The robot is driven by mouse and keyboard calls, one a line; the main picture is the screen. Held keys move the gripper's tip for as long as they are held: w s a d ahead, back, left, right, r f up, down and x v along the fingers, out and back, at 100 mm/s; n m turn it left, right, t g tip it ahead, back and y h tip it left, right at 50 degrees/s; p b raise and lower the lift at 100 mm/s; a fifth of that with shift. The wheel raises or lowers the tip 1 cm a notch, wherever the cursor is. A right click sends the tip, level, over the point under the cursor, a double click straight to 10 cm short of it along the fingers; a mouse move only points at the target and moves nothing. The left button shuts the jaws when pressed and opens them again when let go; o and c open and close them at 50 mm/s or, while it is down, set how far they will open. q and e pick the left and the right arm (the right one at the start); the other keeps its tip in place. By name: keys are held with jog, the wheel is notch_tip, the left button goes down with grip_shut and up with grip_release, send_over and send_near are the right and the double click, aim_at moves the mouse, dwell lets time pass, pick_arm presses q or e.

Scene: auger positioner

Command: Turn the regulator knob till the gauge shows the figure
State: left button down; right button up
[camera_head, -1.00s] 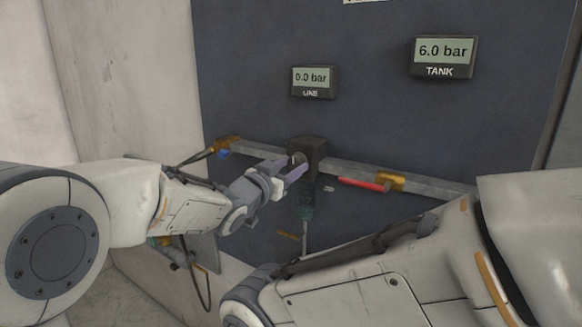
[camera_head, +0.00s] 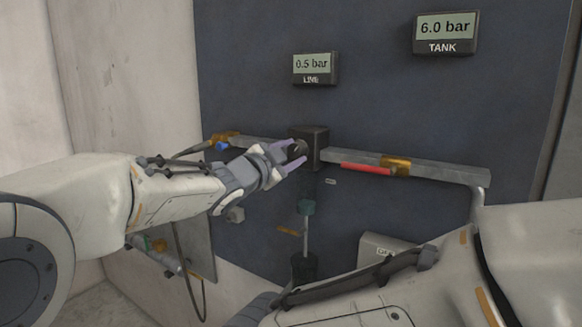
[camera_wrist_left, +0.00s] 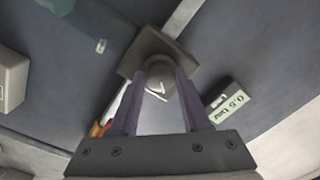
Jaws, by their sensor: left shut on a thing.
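The regulator knob (camera_head: 297,150) is dark and round, on the front of a dark block (camera_head: 314,140) in the pipe line. My left gripper (camera_head: 296,155) is shut on the knob. In the left wrist view the knob (camera_wrist_left: 157,86) sits between the two purple fingers, with a pale mark on its face. The LINE gauge (camera_head: 315,68) above the block reads 0.5 bar; it also shows in the left wrist view (camera_wrist_left: 227,106). The TANK gauge (camera_head: 445,32) at the upper right reads 6.0 bar. My right arm crosses the lower right; its gripper is out of frame.
A grey pipe (camera_head: 440,172) runs along the dark panel (camera_head: 390,110). A red lever (camera_head: 366,168) with a brass valve (camera_head: 396,166) sits right of the block. A blue-handled valve (camera_head: 222,145) is at the left.

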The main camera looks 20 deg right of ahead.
pick_arm(q)
jog(key=m+b, duration=0.3)
jog(key=m, duration=0.2)
jog(key=shift+f+m, duration=0.1)
jog(key=shift+m, duration=0.3)
jog(key=m+b, duration=0.2)
jog(key=m, duration=0.1)
jog(key=shift+m, duration=0.3)
jog(key=shift+m+b, duration=0.4)
jog(key=shift+m, duration=1.2)
jog(key=shift+g+h, duration=0.3)
jog(key=shift+c, duration=1.8)
grip_release()
jog(key=b+v, duration=0.3)
jog(key=v, duration=0.7)
jog(key=shift+s+a, duration=0.15)
jog(key=shift+s, duration=0.05)
